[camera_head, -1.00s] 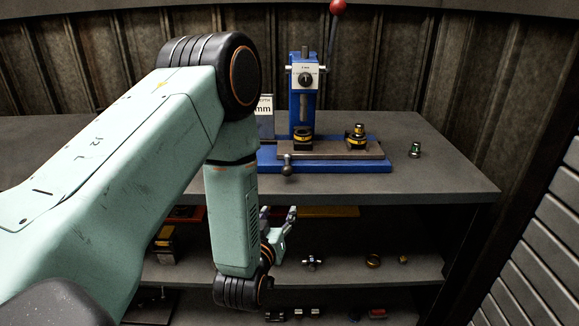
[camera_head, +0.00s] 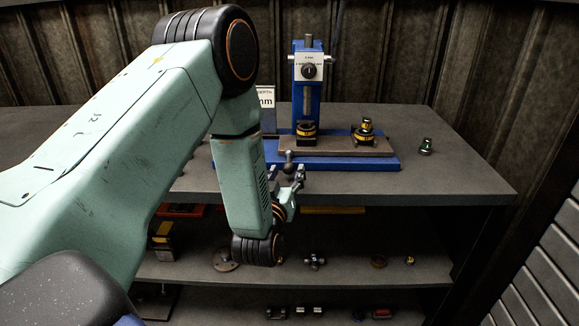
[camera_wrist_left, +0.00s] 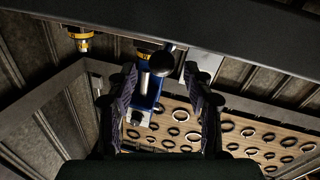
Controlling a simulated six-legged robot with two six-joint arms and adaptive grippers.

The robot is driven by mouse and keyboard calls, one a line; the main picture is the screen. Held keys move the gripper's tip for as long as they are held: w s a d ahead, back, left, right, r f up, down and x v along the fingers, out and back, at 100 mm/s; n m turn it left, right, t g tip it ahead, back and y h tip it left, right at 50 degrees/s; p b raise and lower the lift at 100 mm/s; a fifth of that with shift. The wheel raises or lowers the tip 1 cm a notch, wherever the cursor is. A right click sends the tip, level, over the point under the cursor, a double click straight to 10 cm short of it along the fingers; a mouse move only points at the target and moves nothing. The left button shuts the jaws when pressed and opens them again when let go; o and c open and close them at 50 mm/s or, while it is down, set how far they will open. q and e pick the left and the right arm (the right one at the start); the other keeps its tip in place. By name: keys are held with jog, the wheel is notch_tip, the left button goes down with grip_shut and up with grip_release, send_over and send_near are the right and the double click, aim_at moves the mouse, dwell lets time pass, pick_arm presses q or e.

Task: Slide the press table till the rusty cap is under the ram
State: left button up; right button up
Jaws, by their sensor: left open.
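The press (camera_head: 306,85) is a blue column on a blue base (camera_head: 350,163) on the bench top. Its sliding press table (camera_head: 335,146) is a flat brown-grey plate. A black and yellow holder (camera_head: 306,132) sits at its left, below the ram. Another holder (camera_head: 362,135) with a small part on top (camera_head: 367,123) stands at its right, clear of the ram. I cannot tell which part is the rusty cap. A dark ball knob (camera_head: 288,154) sticks out at the table's front left. My left gripper (camera_head: 288,172) is open and empty, just below the knob; the knob (camera_wrist_left: 158,62) shows ahead between its fingers.
A small green and silver part (camera_head: 426,146) stands on the bench right of the press. Shelves under the bench (camera_head: 340,266) hold several parts. The bench top's right side is mostly clear.

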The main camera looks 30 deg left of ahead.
aim_at(287, 172)
pick_arm(q)
jog(key=w, duration=0.1)
jog(key=w+a, duration=0.1)
jog(key=w+f, duration=0.1)
jog(key=shift+w+a, duration=0.2)
jog(key=shift+a, duration=0.05)
jog(key=shift+s+d+r, duration=0.2)
jog(key=shift+r, duration=0.25)
jog(key=shift+w+a+f, duration=0.2)
jog(key=shift+w+f, duration=0.1)
jog(key=c, duration=0.3)
jog(key=shift+s+d+r, duration=0.1)
jog(key=shift+s+r, duration=0.1)
jog(key=c, duration=0.5)
grip_shut()
jog(key=shift+f, duration=0.1)
